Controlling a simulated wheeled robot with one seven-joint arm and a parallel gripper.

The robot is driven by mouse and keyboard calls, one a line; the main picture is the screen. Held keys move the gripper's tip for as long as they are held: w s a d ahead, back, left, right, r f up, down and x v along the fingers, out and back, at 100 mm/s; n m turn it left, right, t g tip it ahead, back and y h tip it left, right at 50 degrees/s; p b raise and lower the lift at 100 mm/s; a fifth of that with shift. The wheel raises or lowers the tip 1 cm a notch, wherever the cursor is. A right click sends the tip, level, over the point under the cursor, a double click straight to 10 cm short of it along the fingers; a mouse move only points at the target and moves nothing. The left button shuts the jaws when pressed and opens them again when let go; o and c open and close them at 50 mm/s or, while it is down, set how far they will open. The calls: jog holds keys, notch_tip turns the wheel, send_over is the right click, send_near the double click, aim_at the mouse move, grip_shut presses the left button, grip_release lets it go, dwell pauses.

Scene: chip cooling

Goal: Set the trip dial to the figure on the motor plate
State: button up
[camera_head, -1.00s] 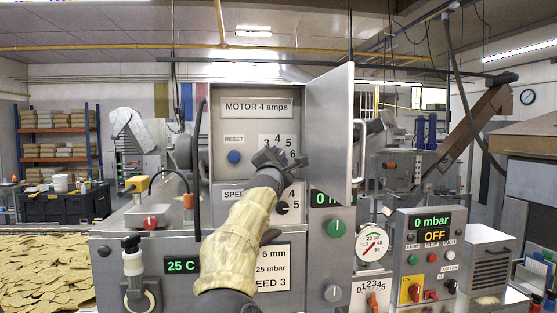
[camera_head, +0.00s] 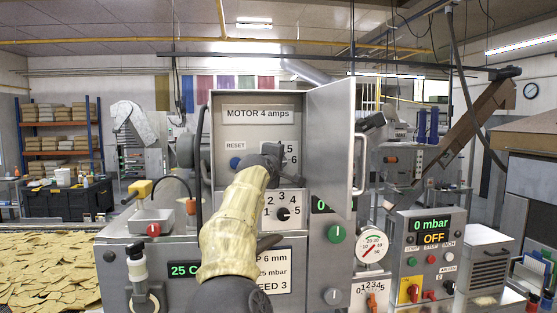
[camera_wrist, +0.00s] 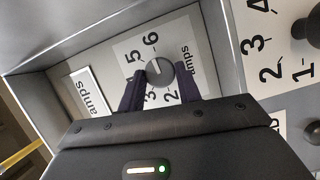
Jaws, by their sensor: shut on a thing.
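The motor plate (camera_head: 257,114) reads "MOTOR 4 amps" at the top inside the open cabinet. The trip dial's scale (camera_head: 289,147) is below it, with 5 and 6 showing past my gripper (camera_head: 272,155). In the wrist view, the grey round trip knob (camera_wrist: 160,71) is between the two dark fingers of my gripper (camera_wrist: 160,82), which is shut on it. Figures 2, 3, 5 and 6 show around the knob; the 4 is hidden, apparently behind the left finger. I cannot tell which figure the knob points to.
The cabinet door (camera_head: 331,140) stands open on the right, close to my arm. A blue RESET button (camera_head: 235,162) is left of the dial. A speed dial (camera_head: 283,214) is just below. A green knob (camera_head: 336,233) and a pressure gauge (camera_head: 372,246) are lower right.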

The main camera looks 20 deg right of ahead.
jog(key=shift+m, duration=0.4)
jog(key=o, duration=1)
jog(key=b+v, duration=1.1)
jog(key=v, duration=0.6)
jog(key=shift+r+b, duration=0.3)
jog(key=shift+s, duration=0.1)
